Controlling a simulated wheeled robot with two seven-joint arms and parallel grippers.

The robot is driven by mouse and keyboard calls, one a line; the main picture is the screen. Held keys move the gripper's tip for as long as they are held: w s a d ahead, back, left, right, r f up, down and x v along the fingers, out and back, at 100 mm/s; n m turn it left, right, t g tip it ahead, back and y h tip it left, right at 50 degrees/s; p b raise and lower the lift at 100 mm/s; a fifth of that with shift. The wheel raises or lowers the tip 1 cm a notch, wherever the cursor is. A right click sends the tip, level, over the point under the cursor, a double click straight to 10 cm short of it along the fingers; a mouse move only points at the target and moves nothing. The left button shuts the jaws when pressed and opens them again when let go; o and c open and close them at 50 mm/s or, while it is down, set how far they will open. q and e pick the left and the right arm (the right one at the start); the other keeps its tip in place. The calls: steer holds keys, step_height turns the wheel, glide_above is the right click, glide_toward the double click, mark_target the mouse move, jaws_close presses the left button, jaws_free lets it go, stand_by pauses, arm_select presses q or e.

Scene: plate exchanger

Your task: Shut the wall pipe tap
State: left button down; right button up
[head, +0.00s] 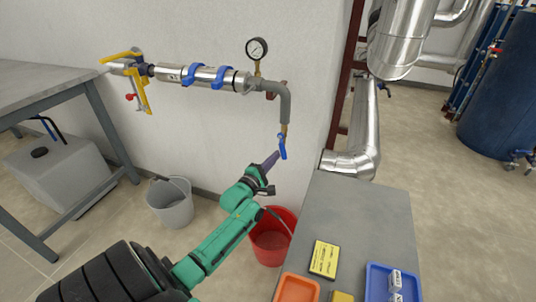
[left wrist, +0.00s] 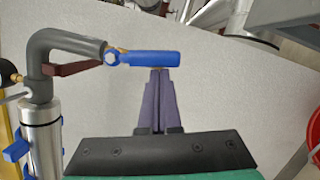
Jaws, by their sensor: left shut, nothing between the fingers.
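The wall pipe tap has a blue lever handle (head: 282,147) at the lower end of the grey pipe elbow (head: 286,104). In the head view the handle points down, roughly in line with the pipe's end. In the left wrist view the blue handle (left wrist: 150,58) lies across the upper middle, with the elbow (left wrist: 62,45) at left. My left gripper (head: 275,157) has purple fingers that are shut and empty, just beside the handle. In the left wrist view the fingertips (left wrist: 160,71) reach the handle's lower edge; I cannot tell whether they touch. My right gripper is not in view.
A pressure gauge (head: 257,48) and blue clamps (head: 191,74) sit on the wall pipe. A red bucket (head: 270,245) stands below the tap. A grey bench (head: 368,215) holding trays and a yellow box (head: 324,259) is at right. A grey bucket (head: 171,207) stands left.

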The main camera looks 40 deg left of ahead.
arm_select(q)
steer(key=d+n, duration=0.1)
steer(key=n, duration=0.1)
steer(key=d+n, duration=0.1)
steer(key=n, duration=0.1)
steer(key=shift+w+d+t+y, duration=0.15)
steer(key=shift+w+t+y, duration=0.25)
steer(key=w+d+r+n+y, duration=0.1)
steer(key=d+r+n+y, duration=0.3)
steer(key=n, duration=0.9)
steer(key=shift+w+d, duration=0.25)
steer(key=shift+w, duration=0.1)
steer(key=shift+r, duration=0.1)
